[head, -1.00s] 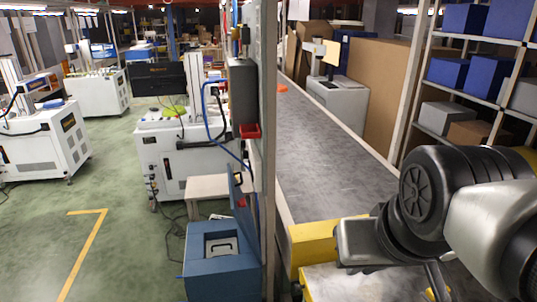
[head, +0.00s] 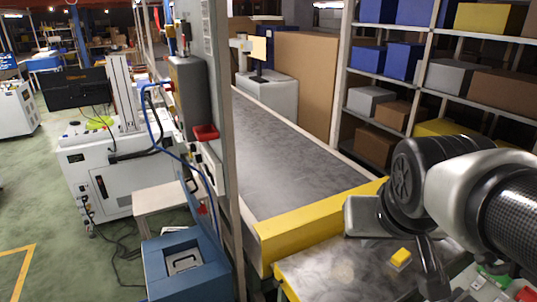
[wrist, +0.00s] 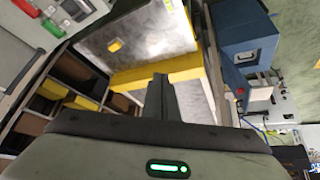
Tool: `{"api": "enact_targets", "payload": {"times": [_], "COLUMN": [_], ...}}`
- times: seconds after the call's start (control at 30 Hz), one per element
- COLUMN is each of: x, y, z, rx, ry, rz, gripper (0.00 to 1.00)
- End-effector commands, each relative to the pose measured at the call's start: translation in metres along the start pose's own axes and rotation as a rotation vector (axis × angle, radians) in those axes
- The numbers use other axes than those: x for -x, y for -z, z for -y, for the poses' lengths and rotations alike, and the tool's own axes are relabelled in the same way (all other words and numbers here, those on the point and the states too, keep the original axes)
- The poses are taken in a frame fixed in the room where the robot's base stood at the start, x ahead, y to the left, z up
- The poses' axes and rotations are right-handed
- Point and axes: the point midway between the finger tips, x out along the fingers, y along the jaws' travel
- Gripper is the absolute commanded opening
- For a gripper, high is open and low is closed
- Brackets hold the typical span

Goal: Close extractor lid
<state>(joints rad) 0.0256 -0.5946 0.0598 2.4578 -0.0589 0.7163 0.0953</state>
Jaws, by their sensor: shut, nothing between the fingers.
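A blue box-shaped unit (head: 205,260) stands at the lower left of the head view, beside a grey post. Its top has a darker recess with a grey handled panel (head: 183,263). It also shows at the upper right of the wrist view (wrist: 238,25). My gripper (head: 432,280) is at the lower right of the head view, well to the right of the blue unit. In the wrist view my gripper's fingers (wrist: 160,88) are together and empty.
A metal-topped table (head: 340,270) with a small yellow block (head: 400,258) lies near my gripper. A conveyor (head: 290,165) with a yellow end (head: 310,222) runs behind it. The grey post (head: 222,130) stands between conveyor and blue unit. Shelves (head: 428,88) stand at right.

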Motion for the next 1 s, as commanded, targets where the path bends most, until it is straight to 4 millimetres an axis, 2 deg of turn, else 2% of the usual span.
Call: {"api": "enact_targets", "payload": {"times": [0.03, 0.17, 0.23, 0.37, 0.5, 0.6, 0.7, 0.83, 0.9, 1.0], "x": [-0.018, -0.057, -0.085, -0.151, -0.226, -0.272, -0.309, -0.338, -0.344, -0.348], "y": [0.009, 0.039, 0.056, 0.083, 0.097, 0.096, 0.09, 0.082, 0.079, 0.078], "z": [0.002, 0.014, 0.025, 0.061, 0.12, 0.167, 0.215, 0.267, 0.287, 0.304], "rx": [-0.001, -0.004, -0.006, -0.018, -0.066, -0.135, -0.237, -0.41, -0.505, -0.618], "ry": [-0.009, -0.011, 0.003, 0.082, 0.25, 0.407, 0.586, 0.821, 0.932, 1.053], "rz": [-0.013, -0.075, -0.113, -0.181, -0.236, -0.261, -0.272, -0.273, -0.273, -0.271], "gripper": [0.0, 0.0, 0.0, 0.0, 0.0, 0.0, 0.0, 0.0, 0.0, 0.0]}}
